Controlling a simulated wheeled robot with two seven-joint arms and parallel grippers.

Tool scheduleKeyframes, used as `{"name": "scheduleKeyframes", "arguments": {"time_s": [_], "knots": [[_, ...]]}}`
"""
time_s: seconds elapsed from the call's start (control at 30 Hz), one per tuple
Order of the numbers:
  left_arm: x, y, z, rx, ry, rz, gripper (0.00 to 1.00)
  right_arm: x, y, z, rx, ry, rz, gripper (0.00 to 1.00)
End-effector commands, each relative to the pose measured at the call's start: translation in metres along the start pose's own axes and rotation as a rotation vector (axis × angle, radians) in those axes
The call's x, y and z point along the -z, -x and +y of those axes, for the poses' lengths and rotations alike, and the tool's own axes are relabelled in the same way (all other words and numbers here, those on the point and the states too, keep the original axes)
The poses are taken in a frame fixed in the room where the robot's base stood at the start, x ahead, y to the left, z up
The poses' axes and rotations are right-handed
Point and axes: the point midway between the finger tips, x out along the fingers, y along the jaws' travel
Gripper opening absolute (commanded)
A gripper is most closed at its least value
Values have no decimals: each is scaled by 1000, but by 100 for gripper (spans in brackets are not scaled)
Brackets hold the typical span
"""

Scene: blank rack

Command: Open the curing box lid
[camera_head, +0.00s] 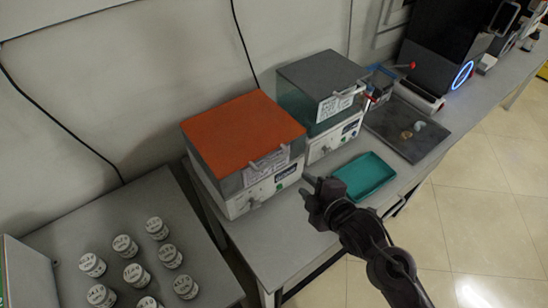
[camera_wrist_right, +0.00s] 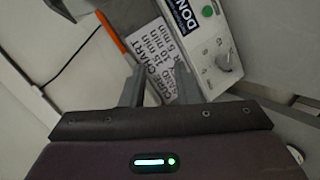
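The curing box, with an orange-topped lid (camera_head: 240,130) over a white base (camera_head: 262,194), stands on the grey bench against the wall. The lid looks shut. A white label sits on its front side; in the right wrist view the cure chart label (camera_wrist_right: 158,48) and an orange edge (camera_wrist_right: 112,32) show tilted, beside the white panel (camera_wrist_right: 208,40) with a green button and a knob. My right gripper (camera_head: 312,186) is in front of the box's right front corner, apart from it in the head view. In the wrist view its two fingers (camera_wrist_right: 158,78) are spread and empty. My left gripper is out of view.
A grey-topped box (camera_head: 320,76) stands just right of the curing box. A teal tray (camera_head: 364,176) lies near the bench front, close to my right gripper. A dark mat (camera_head: 425,140) is farther right. Several labelled jars (camera_head: 133,274) stand on a grey surface at lower left.

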Motion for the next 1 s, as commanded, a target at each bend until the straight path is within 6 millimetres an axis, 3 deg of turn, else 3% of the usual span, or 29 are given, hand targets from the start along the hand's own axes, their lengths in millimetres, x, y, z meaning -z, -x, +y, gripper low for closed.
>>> {"name": "scheduleKeyframes", "arguments": {"time_s": [0.1, 0.27, 0.43, 0.8, 1.0], "knots": [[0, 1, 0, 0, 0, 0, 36, 21, -12, 12, -109, 242, 119, 28], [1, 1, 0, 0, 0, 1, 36, 35, -16, 17, -195, 401, 192, 28], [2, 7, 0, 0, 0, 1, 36, 41, -28, 22, -212, 423, 202, 28], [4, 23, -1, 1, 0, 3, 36, 53, -79, 30, -209, 420, 201, 28], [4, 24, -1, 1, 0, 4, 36, 55, -90, 30, -208, 421, 202, 28]]}}
